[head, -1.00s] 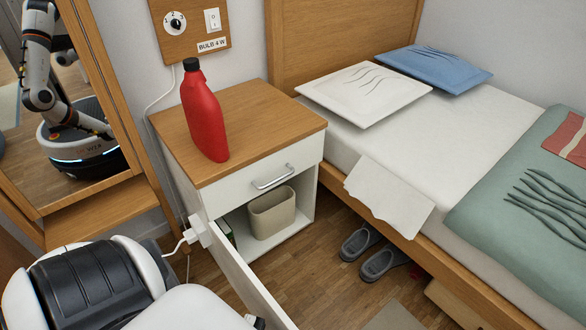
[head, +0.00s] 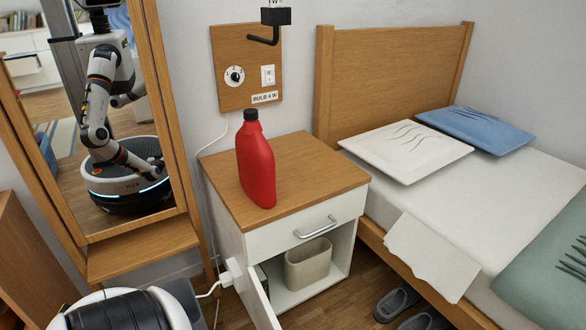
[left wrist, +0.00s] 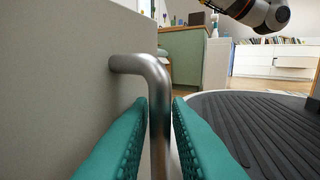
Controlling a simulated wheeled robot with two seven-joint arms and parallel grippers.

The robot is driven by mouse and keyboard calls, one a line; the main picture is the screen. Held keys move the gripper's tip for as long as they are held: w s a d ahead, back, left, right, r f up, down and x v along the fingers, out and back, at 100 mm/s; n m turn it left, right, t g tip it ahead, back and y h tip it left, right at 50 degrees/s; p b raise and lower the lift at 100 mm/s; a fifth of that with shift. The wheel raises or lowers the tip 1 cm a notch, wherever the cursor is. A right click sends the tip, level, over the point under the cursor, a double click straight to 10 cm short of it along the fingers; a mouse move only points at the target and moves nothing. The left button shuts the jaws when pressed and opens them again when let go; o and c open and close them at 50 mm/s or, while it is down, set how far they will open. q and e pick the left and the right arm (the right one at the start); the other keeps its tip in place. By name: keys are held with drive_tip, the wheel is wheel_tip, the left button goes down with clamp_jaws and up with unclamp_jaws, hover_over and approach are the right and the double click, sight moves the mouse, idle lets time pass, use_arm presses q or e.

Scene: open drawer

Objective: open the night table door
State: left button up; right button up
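The night table (head: 290,170) has a wooden top, a white drawer with a metal handle (head: 315,227), and an open compartment below. Its white door (head: 261,304) stands swung open, running from the table's left side down to the bottom edge of the head view, which cuts it off. In the left wrist view, the door panel (left wrist: 60,70) fills the left side. My left gripper (left wrist: 160,106) has its teal fingers shut on the metal door handle (left wrist: 159,125), one on each side. The head view does not show this gripper. My right gripper is not in view.
A red bottle (head: 256,165) stands on the night table. A beige bin (head: 307,264) is inside the compartment. The bed (head: 440,220) is close on the right, with grey slippers (head: 398,303) beside it. A mirror (head: 110,110) stands at the left.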

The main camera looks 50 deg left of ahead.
use_arm(q)
drive_tip(key=v, duration=1.2)
drive_tip(key=shift+s, duration=0.1)
idle(0.4)
